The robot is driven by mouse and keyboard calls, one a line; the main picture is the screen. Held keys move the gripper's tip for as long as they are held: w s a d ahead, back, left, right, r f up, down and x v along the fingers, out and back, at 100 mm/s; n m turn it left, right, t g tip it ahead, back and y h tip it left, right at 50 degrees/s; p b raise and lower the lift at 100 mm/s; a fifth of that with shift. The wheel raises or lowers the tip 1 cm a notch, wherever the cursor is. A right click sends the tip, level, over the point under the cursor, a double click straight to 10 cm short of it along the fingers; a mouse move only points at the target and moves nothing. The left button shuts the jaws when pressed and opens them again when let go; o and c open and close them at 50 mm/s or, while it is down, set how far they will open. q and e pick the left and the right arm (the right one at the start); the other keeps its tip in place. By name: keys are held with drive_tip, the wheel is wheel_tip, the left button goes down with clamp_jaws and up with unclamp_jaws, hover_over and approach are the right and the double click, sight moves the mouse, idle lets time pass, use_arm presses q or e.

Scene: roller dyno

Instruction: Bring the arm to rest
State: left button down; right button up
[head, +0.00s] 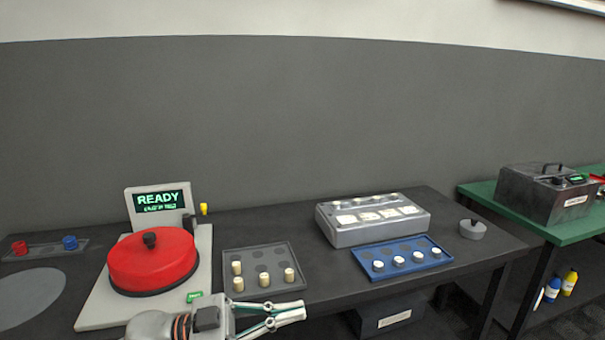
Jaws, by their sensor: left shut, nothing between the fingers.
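My left gripper (302,310) is at the bottom of the head view, pointing right over the front edge of the dark table (310,213). Its fingers are shut with nothing between them. It is in front of the grey tray (232,258) with several cream cylinders, and touches none of them that I can see. My right gripper does not show.
A red-lidded machine (154,266) with a screen (159,201) reading READY stands left of the tray. A grey box (375,233), a blue tray (440,252) with white-topped pieces and a grey lidded dish (473,230) are to the right. A green table (488,195) stands beyond.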

use_arm(q)
drive_tip(key=a+f+n+t+y, duration=0.6)
drive_tip(key=f+n+t, duration=0.1)
drive_tip(key=f, duration=0.2)
drive_tip(key=a+f+n+t+y, duration=0.5)
drive_tip(key=f+n+t+y, duration=0.15)
drive_tip(key=f, duration=0.35)
drive_tip(key=s+a+f+n+g+y, duration=0.1)
drive_tip(key=s+a+f+g+y, duration=0.1)
drive_tip(key=s+f, duration=0.5)
drive_tip(key=s+a+f+n+g+y, duration=0.1)
drive_tip(key=s+a+f, duration=0.4)
drive_tip(key=f, duration=0.6)
drive_tip(key=shift+s+f+g+y, duration=0.35)
drive_tip(key=shift+s+g+y, duration=0.3)
drive_tip(key=shift+s+g, duration=0.55)
